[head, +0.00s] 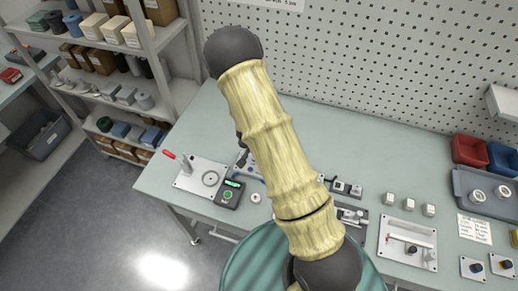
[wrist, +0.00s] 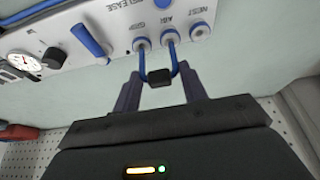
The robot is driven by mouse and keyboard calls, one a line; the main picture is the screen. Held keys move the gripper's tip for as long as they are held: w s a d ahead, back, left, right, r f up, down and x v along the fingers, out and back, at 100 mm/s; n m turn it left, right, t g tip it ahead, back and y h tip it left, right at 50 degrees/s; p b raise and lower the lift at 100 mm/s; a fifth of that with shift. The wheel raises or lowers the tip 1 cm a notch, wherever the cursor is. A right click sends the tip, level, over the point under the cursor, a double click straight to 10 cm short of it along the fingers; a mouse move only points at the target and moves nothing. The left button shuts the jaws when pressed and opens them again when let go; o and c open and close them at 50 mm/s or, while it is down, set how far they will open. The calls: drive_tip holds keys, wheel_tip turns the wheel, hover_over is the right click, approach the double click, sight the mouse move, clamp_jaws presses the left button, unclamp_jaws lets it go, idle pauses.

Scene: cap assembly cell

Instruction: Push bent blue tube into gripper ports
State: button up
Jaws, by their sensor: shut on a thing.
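In the wrist view, my gripper (wrist: 160,84) is shut on the black block at the middle of the bent blue tube (wrist: 143,64). The tube is a U with both legs pointing up the picture to the white port panel (wrist: 115,22). Its left end is at the port marked GRIP (wrist: 142,44) and its right end at the port marked AIR (wrist: 171,38). The ends look to meet these ports; I cannot tell how deep they sit. The NEST port (wrist: 199,31) is free. In the head view, my arm hides the gripper and tube.
The panel also has a blue lever (wrist: 88,40), a black knob (wrist: 54,58) and a gauge (wrist: 24,63). On the green bench (head: 385,150) stand a plate with a red-handled clamp (head: 183,160), a device with a green display (head: 230,193) and small fixtures at right.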

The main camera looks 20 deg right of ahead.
drive_tip(key=shift+f+b, duration=0.75)
drive_tip(key=shift+f, duration=0.2)
idle(0.6)
drive_tip(key=o, duration=1)
drive_tip(key=shift+o, duration=0.2)
drive_tip(key=shift+r, duration=0.1)
drive_tip(key=v, duration=1.7)
drive_tip(key=shift+p, duration=0.45)
drive_tip(key=shift+s+a+r, duration=0.1)
drive_tip(key=shift+s, duration=0.05)
